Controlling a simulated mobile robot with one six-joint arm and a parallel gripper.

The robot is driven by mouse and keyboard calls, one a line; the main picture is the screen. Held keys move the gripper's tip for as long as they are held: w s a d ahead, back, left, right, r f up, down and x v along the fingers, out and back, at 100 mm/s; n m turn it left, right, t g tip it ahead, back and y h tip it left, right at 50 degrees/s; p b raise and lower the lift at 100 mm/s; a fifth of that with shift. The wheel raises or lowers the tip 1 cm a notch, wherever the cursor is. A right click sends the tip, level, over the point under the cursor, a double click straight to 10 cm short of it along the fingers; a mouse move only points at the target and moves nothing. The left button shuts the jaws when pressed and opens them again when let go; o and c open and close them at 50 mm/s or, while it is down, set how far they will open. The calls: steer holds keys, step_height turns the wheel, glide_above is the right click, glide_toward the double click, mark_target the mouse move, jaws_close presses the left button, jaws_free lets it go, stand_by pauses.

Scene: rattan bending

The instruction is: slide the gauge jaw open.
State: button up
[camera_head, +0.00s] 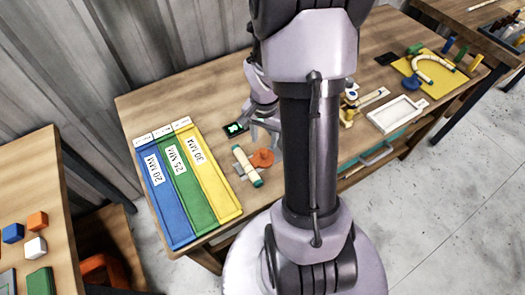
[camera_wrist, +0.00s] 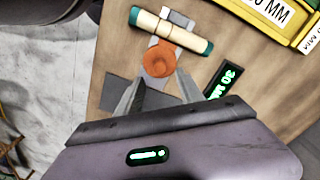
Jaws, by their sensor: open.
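The gauge shows in the wrist view as grey metal parts (camera_wrist: 121,92) on the wooden table, with a round orange knob (camera_wrist: 160,62). The knob also shows in the head view (camera_head: 262,158). A pale rattan piece with teal ends (camera_wrist: 166,29) lies across the gauge beyond the knob; it also shows in the head view (camera_head: 245,163). A small display with green digits (camera_wrist: 223,80) sits right of the gauge. My gripper (camera_wrist: 160,80) is open, its fingertips close to the knob's near side, one toward each side. I cannot tell whether they touch it.
Blue (camera_head: 166,200), green (camera_head: 188,180) and yellow (camera_head: 211,175) labelled trays lie left of the gauge. A white frame tray (camera_head: 398,115) and a yellow board (camera_head: 432,72) with a bent piece lie at the right.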

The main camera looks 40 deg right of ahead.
mark_target(264, 150)
step_height(264, 150, down, 6)
steer(key=shift+f+b, duration=0.1)
steer(key=shift+b, duration=0.65)
jaws_close()
stand_by(0.8)
